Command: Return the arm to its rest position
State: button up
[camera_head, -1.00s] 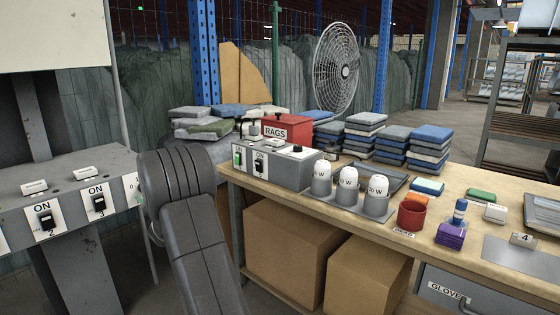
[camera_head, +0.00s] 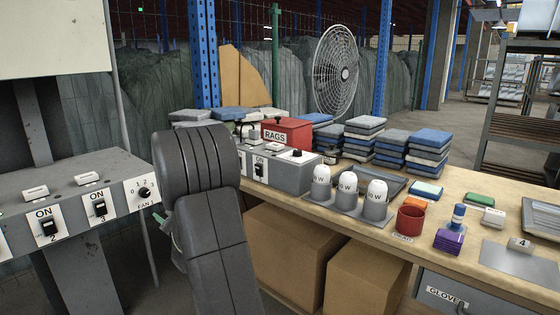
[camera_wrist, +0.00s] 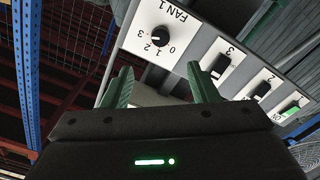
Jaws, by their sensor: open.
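My arm (camera_head: 208,222) stands bent in front of the table's left end in the head view. My gripper is mostly hidden behind it there. In the wrist view my gripper (camera_wrist: 161,84) has its two green fingers spread apart with nothing gripped between them. Beyond the fingertips, the grey control panel appears upside down, with the FAN 1 knob (camera_wrist: 160,36) and switches. The knob also shows in the head view (camera_head: 144,193), at the right end of the panel (camera_head: 75,170). The fingers look apart from the knob.
A second switch box (camera_head: 290,175) stands on the wooden table (camera_head: 460,185), partly behind my arm. White-topped cylinders (camera_head: 348,190), a red cup (camera_head: 410,221), a red RAGS box (camera_head: 287,132) and stacked cloths (camera_head: 428,150) crowd the table. Cardboard boxes (camera_head: 290,250) sit below.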

aim_at(147, 194)
jog(key=b+x, duration=0.1)
jog(key=x, duration=1)
jog(key=shift+w+a+f, duration=0.15)
jog(key=shift+w+a, duration=0.05)
jog(key=shift+a, duration=0.15)
jog(key=shift+w+a+n+b, duration=0.2)
jog(key=shift+n+b, duration=0.1)
jog(key=shift+b, duration=0.15)
jog(key=shift+d+n+b, duration=0.1)
jog(key=shift+n+b, duration=0.25)
jog(key=shift+n, duration=0.45)
jog(key=n+b, duration=0.1)
jog(key=n, duration=0.2)
jog(key=n+b, duration=0.1)
jog(key=n, duration=0.8)
jog(key=shift+n+b, duration=0.4)
jog(key=n, duration=0.3)
jog(key=shift+n+p, duration=0.35)
jog(key=shift+n, duration=0.25)
